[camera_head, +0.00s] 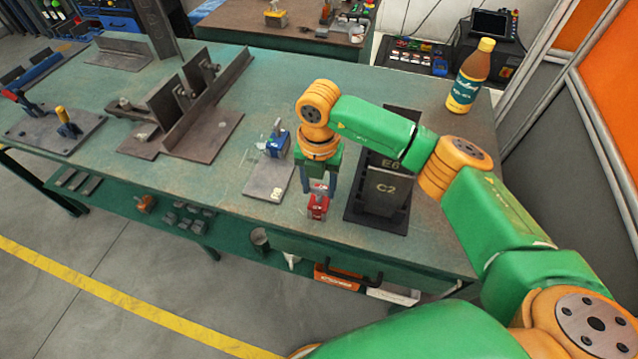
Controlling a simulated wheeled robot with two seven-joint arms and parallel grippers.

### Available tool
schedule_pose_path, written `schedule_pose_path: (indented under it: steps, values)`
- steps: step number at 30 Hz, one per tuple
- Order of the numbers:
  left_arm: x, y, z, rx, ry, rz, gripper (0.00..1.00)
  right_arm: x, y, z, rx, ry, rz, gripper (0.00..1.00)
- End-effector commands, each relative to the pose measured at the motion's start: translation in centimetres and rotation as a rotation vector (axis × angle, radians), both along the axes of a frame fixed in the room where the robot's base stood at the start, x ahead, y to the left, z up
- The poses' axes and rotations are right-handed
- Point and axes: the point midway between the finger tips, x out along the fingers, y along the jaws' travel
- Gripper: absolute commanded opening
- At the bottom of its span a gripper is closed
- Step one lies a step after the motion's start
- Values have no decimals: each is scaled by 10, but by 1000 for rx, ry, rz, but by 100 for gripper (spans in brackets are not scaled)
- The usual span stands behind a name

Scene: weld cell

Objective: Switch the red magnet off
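The red magnet (318,206) is a small red block near the front edge of the green table (250,85). My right gripper (320,190) points down right over it. Its two dark fingers are apart, one on each side of the magnet's top, and I see a gap between them. The magnet's switch is too small and too covered by the gripper to read. My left gripper is not in view.
A blue magnet (277,146) stands on a grey plate (264,185) to the left. Steel angle fixtures (195,95) fill the left middle. A bottle (470,78) stands at the far right corner.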

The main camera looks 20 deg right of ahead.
Motion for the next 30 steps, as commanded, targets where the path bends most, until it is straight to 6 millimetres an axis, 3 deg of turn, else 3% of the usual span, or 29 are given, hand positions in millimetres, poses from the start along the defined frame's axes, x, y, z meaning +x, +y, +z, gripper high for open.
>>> schedule_pose_path:
  steps: [1, 3, 13, 22, 30]
  values:
    - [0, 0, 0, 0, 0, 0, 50, 0, 0, 1, 0, -1, 1, 66]
    - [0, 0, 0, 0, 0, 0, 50, 0, 0, 0, 1, 0, 1, 82]
    - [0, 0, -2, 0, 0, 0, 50, 0, 0, 4, 1, -2, 1, 82]
    - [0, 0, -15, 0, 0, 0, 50, 0, 1, 61, 0, -4, 0, 82]
    - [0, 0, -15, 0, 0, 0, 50, -1, 0, 72, 0, 0, 1, 82]
